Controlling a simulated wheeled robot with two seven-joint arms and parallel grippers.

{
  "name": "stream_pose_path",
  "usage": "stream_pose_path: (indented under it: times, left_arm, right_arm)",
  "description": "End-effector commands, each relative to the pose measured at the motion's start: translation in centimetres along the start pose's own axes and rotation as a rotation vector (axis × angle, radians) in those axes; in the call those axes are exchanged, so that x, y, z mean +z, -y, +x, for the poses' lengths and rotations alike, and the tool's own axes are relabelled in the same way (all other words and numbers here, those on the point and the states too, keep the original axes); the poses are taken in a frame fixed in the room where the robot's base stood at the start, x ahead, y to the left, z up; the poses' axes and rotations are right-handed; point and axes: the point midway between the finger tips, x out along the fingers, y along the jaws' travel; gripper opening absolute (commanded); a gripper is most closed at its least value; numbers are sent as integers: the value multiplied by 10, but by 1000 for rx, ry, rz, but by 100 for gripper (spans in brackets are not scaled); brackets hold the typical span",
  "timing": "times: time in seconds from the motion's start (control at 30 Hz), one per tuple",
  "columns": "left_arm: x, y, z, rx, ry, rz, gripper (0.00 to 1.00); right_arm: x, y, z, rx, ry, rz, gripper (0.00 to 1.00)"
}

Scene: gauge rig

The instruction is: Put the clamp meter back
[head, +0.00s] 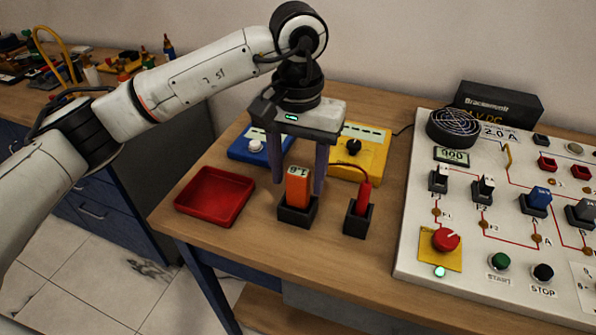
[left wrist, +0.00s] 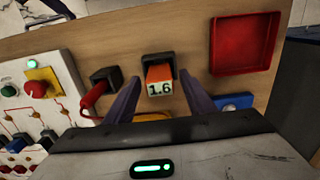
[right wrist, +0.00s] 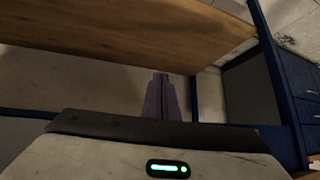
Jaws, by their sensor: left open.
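The orange clamp meter (head: 298,190) stands upright in a small black holder (head: 297,214) on the wooden bench. Its white end reads 1.6, also seen on the meter in the left wrist view (left wrist: 159,80). My left gripper (head: 298,182) is above it, pointing down, open, with one finger on each side of the meter. In the left wrist view the left gripper (left wrist: 160,88) shows gaps between both fingers and the meter. My right gripper (right wrist: 161,90) has its fingers together, with nothing visible between them, near the bench's edge.
A red probe (head: 364,192) stands in a second black holder (head: 357,218) to the right. A red tray (head: 214,196) lies to the left. A blue meter (head: 243,144) and a yellow meter (head: 372,160) sit behind. The white panel (head: 415,262) with switches fills the right.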

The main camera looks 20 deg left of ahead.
Motion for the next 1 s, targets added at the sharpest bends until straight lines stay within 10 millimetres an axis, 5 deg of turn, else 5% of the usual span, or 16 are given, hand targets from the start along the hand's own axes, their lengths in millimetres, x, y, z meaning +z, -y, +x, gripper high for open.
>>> stream_pose_path:
  times: [0.53,1.0]
  left_arm:
    - [-1,0,-105,-1,-4,-1,50]
    - [0,0,-122,1,0,1,50]
  right_arm:
    - [-1,0,0,0,-2,1,0]
    - [-2,0,-1,1,-2,0,0]
